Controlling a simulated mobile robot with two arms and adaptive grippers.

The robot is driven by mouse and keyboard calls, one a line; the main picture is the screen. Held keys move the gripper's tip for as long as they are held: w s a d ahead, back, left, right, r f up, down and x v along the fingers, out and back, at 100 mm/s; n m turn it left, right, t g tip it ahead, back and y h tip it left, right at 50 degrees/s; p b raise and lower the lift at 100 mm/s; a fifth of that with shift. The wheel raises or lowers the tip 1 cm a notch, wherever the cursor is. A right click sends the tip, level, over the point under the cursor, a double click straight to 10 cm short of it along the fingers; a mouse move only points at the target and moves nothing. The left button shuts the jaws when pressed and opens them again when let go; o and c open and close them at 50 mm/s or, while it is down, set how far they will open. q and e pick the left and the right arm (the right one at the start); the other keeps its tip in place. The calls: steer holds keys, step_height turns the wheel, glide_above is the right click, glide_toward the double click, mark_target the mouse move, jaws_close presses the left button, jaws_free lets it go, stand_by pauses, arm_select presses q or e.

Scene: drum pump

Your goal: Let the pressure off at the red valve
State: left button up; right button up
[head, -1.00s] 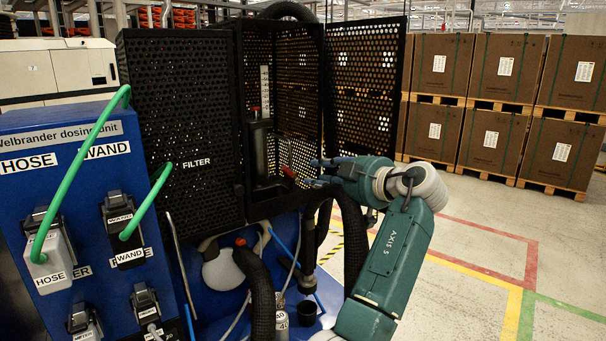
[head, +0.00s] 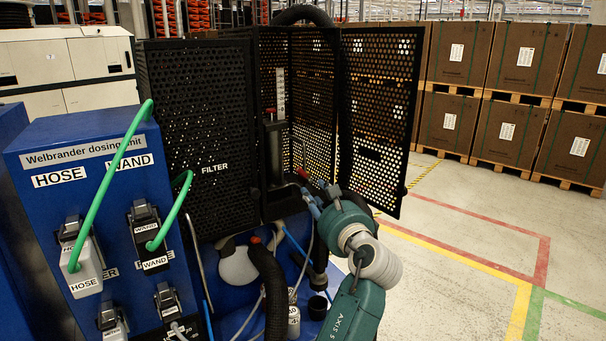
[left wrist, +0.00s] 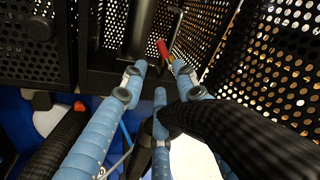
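The red valve handle (head: 303,173) sits low inside the open black mesh cabinet, right of a dark upright cylinder (head: 275,150). In the left wrist view the red handle (left wrist: 163,49) stands tilted just beyond my fingertips, in line with the gap between them. My left gripper (head: 313,200) is just below and right of the handle in the head view. Its blue fingers are spread and empty in the left wrist view (left wrist: 159,80). I see no contact with the handle. My right gripper is not in view.
The open mesh door (head: 380,110) stands right of the valve. A thick black hose (left wrist: 235,130) crosses close to my fingers in the left wrist view. The blue dosing unit (head: 90,190) with green cables is at left. Free floor (head: 470,225) lies at right.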

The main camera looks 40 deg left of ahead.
mark_target(302, 175)
arm_select(q)
steer(key=shift+s+m, duration=0.15)
steer(key=shift+m, duration=0.75)
steer(key=shift+a+r, duration=0.1)
steer(key=shift+a, duration=0.1)
steer(key=p+x, duration=0.3)
steer(key=x, duration=0.5)
steer(key=shift+w+a+r, duration=0.1)
steer(key=shift+w+a, duration=0.1)
steer(key=shift+w, duration=0.2)
steer(key=shift+x, duration=0.85)
steer(key=shift+c, duration=0.2)
steer(key=shift+d, duration=0.1)
jaws_close()
